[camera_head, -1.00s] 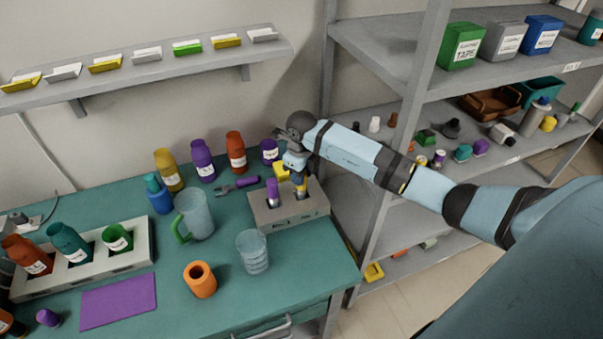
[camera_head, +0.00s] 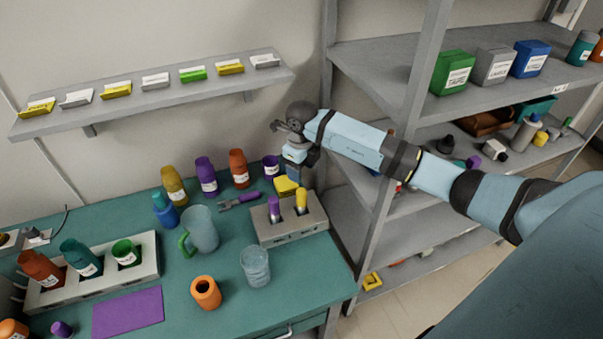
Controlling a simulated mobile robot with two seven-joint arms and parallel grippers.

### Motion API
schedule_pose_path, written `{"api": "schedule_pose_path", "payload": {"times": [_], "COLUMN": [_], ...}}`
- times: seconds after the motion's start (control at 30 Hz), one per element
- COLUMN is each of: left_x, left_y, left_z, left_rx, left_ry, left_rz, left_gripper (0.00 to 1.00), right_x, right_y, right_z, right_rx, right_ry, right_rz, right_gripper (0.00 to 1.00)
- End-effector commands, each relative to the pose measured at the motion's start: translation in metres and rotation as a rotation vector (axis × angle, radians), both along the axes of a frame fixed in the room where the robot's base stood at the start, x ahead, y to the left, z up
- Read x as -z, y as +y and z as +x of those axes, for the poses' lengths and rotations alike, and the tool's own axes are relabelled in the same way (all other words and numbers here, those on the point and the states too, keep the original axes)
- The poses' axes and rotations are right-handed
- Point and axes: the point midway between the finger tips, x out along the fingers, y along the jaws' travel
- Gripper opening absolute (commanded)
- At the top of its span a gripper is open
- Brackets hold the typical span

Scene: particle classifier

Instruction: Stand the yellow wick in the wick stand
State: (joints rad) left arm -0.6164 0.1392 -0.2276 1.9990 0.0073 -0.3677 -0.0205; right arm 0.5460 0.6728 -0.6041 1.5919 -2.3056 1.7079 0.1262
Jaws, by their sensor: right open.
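The yellow wick (camera_head: 301,201) stands upright in the right-hand hole of the grey wick stand (camera_head: 292,232). A purple wick (camera_head: 274,209) stands in the hole to its left. My right gripper (camera_head: 297,178) is open and empty, just above and behind the yellow wick, apart from it. Its fingers are small and partly hidden in this view. My left gripper is not in view.
A yellow block-like thing (camera_head: 284,186) is behind the stand, near my right gripper. A clear beaker (camera_head: 255,267), a jug with a green handle (camera_head: 200,230) and an orange cylinder (camera_head: 206,291) stand to the left. A metal shelf rack (camera_head: 376,225) stands close on the right.

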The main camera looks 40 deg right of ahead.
Motion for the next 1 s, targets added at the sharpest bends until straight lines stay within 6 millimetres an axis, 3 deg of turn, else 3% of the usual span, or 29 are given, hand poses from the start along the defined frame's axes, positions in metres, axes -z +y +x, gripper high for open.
{"api": "schedule_pose_path", "payload": {"times": [0.03,0.17,0.27,0.3,0.37,0.47,0.5,0.6,0.67,0.73,0.83,0.93,1.0], "left_x": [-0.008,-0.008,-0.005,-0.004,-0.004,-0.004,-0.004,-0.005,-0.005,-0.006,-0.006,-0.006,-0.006], "left_y": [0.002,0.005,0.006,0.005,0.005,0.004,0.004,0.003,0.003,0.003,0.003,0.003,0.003], "left_z": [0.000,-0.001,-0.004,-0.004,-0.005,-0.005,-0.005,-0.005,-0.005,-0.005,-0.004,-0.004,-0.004], "left_rx": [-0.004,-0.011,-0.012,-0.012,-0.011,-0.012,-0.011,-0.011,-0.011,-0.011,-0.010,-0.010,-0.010], "left_ry": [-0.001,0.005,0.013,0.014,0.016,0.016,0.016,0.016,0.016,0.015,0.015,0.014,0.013], "left_rz": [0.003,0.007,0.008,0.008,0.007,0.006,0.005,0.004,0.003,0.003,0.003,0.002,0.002], "left_gripper": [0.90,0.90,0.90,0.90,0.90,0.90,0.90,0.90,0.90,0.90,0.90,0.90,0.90], "right_x": [-0.012,-0.022,-0.018,-0.012,0.000,0.020,0.023,0.007,-0.007,-0.018,-0.016,0.014,0.045], "right_y": [0.000,0.000,0.010,0.022,0.050,0.124,0.158,0.221,0.241,0.248,0.234,0.205,0.187], "right_z": [0.000,0.000,-0.004,-0.009,-0.019,-0.052,-0.068,-0.100,-0.111,-0.120,-0.128,-0.146,-0.168], "right_rx": [0.000,-0.001,-0.010,-0.019,-0.034,-0.029,0.004,0.182,0.350,0.604,1.055,1.581,1.941], "right_ry": [0.000,0.001,0.003,0.004,0.006,0.011,0.014,0.018,0.024,0.038,0.072,0.136,0.197], "right_rz": [-0.001,0.000,0.042,0.090,0.209,0.554,0.729,1.164,1.395,1.625,1.855,1.940,1.904], "right_gripper": [0.58,0.58,0.58,0.58,0.58,0.58,0.58,0.58,0.58,0.58,0.58,0.58,0.58]}}
